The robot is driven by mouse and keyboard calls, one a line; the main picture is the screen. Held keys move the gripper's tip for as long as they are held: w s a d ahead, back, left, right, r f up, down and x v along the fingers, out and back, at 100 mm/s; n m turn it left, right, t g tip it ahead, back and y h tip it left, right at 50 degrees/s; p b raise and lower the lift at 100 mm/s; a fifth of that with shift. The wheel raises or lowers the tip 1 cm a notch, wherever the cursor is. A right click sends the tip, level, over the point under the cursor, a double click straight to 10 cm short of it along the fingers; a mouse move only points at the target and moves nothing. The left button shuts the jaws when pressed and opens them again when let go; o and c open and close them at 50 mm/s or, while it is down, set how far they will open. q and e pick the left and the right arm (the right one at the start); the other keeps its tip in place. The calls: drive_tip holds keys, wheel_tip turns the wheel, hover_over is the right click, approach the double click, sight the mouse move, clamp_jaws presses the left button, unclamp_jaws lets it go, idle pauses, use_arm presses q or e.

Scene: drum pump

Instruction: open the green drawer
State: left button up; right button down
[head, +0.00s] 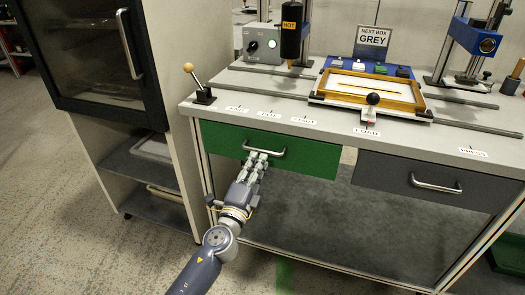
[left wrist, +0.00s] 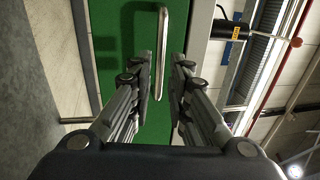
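The green drawer (head: 318,159) is under the left part of the bench and looks shut. Its silver bar handle (head: 279,154) runs across the front. In the left wrist view the drawer front (left wrist: 113,45) is behind the handle (left wrist: 161,45), which stands lengthwise between my fingers. My left gripper (head: 257,158) is at the handle, fingers pointing at the drawer. Its two fingers (left wrist: 162,65) are apart, one on each side of the bar, with gaps visible. Whether the fingertips reach past the bar is hard to tell. My right gripper is not in view.
A grey drawer (head: 400,178) with its own handle is to the right. The bench top (head: 225,107) holds a lever (head: 197,83), a control box (head: 262,44) and a yellow-framed fixture (head: 365,92). A cabinet (head: 150,60) stands close on the left.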

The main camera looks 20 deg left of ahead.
sight(263, 151)
use_arm(q)
drive_tip(key=shift+w+d+r, duration=0.1)
drive_tip(key=shift+w+r, duration=0.05)
drive_tip(key=shift+w, duration=0.75)
drive_tip(key=shift+w+a+r, duration=0.1)
drive_tip(key=shift+w+r, duration=0.1)
drive_tip(key=shift+w, duration=0.75)
drive_tip(key=shift+w+d+r, duration=0.1)
drive_tip(key=shift+w+r, duration=0.05)
drive_tip(key=shift+w, duration=0.75)
clamp_jaws()
